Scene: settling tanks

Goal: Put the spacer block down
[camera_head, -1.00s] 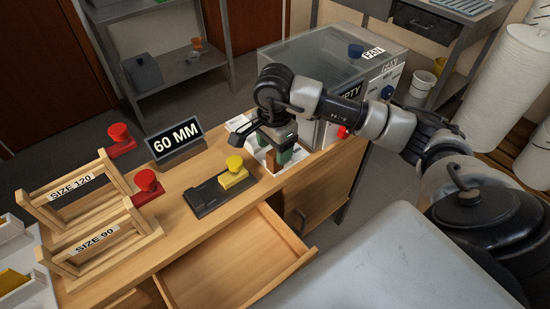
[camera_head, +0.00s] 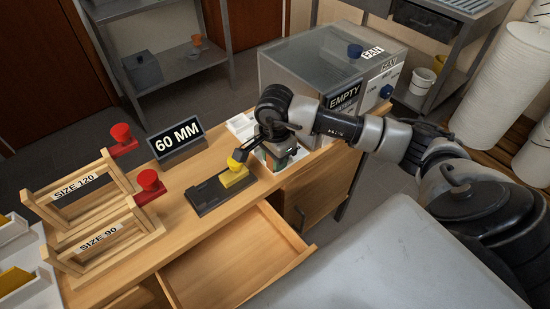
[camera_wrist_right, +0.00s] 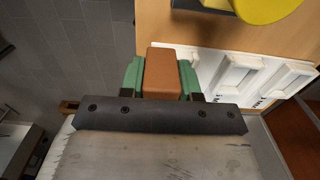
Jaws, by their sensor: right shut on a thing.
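My right gripper (camera_head: 280,159) is low over the right end of the wooden bench, by a white tray (camera_head: 241,123). In the right wrist view its green-padded fingers (camera_wrist_right: 161,78) are shut on the brown spacer block (camera_wrist_right: 163,72), one pad on each side. There the white tray (camera_wrist_right: 223,62), with rectangular recesses, lies to the right of the block. I cannot tell whether the block touches anything below it. In the head view the gripper mostly hides the block. My left gripper is not in view.
A yellow knob on a dark base (camera_head: 207,197) stands just left of the gripper. Behind are a "60 MM" sign (camera_head: 178,138) and a clear-topped box (camera_head: 320,65) with an "EMPTY" label. Wooden racks (camera_head: 90,215) and red knobs stand left. A drawer (camera_head: 225,265) is open in front.

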